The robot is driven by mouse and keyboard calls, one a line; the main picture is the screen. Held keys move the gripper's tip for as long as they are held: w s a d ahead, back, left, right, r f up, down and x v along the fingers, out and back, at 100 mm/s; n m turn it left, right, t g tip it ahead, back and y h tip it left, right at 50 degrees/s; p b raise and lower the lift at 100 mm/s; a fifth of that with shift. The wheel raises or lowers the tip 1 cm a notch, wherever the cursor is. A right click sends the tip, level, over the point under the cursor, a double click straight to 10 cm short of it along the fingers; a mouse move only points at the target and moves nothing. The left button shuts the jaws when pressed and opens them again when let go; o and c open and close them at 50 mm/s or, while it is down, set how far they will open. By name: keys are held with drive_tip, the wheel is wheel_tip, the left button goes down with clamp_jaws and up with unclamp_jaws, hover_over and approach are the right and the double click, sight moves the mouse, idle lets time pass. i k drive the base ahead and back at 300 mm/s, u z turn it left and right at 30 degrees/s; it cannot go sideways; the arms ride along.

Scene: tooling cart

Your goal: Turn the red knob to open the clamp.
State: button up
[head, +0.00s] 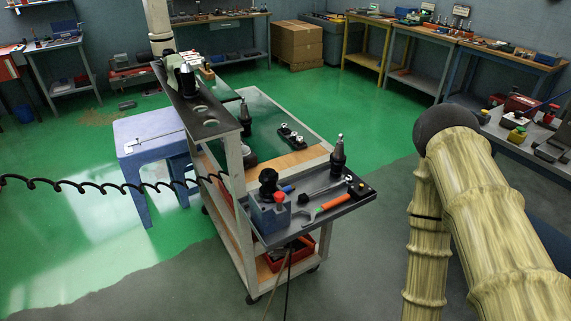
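A small red knob (280,197) sits at the upper right side of a blue block-like clamp (266,217). The clamp stands at the left front of the grey tray on the tooling cart. A black knob-like part (268,178) rises from its top. It is too small to tell whether the clamp is open or shut. My gripper is not in view. Only my tan, ribbed arm links and their dark round joint show at the right, apart from the cart.
The tray (326,219) also holds an orange-handled wrench (330,205), a dark upright tool holder (338,157) and small parts. A coiled black cable (95,186) reaches the cart from the left. A blue stool (150,155) stands left. Grey floor is free right of the cart.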

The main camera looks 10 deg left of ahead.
sight(280, 196)
drive_tip(key=u, duration=2.1)
drive_tip(key=k, duration=0.7)
drive_tip(key=z, duration=0.95)
